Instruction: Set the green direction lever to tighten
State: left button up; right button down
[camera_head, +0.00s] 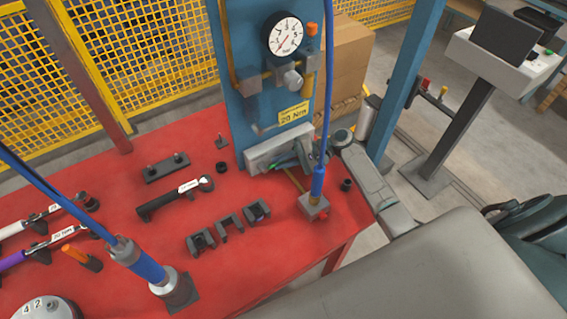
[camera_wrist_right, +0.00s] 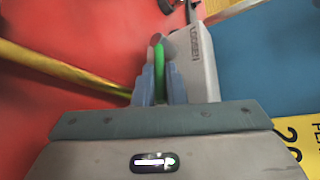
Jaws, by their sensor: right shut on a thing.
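The green direction lever (camera_wrist_right: 160,58) stands upright between the fingers of my right gripper (camera_wrist_right: 156,82) in the right wrist view. The fingers are shut on it. It is beside a pale grey block (camera_wrist_right: 197,65) with dark lettering that is hard to read. In the head view the grey block (camera_head: 262,154) sits at the foot of the blue panel (camera_head: 250,118), and my right gripper (camera_head: 300,153) reaches to it from the right. My left gripper is not in view.
A blue hose with a fitting (camera_head: 317,185) hangs close to my right gripper. A gauge (camera_head: 286,35) and a yellow 20 Nm label (camera_head: 294,113) are on the panel. The red table (camera_head: 130,240) holds a black tool (camera_head: 170,198), brackets (camera_head: 228,226) and wrenches (camera_head: 20,226).

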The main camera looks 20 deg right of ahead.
jog(key=shift+f, duration=0.4)
jog(key=shift+d+y+b, duration=0.1)
jog(key=shift+y+b, duration=0.2)
jog(key=shift+b, duration=0.15)
jog(key=shift+r, duration=0.1)
jog(key=c, duration=1.8)
grip_release()
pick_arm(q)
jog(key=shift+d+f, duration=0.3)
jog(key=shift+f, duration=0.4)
pick_arm(e)
jog(key=shift+o, duration=0.2)
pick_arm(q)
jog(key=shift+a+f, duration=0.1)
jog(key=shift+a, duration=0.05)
pick_arm(e)
jog(key=shift+d, duration=0.15)
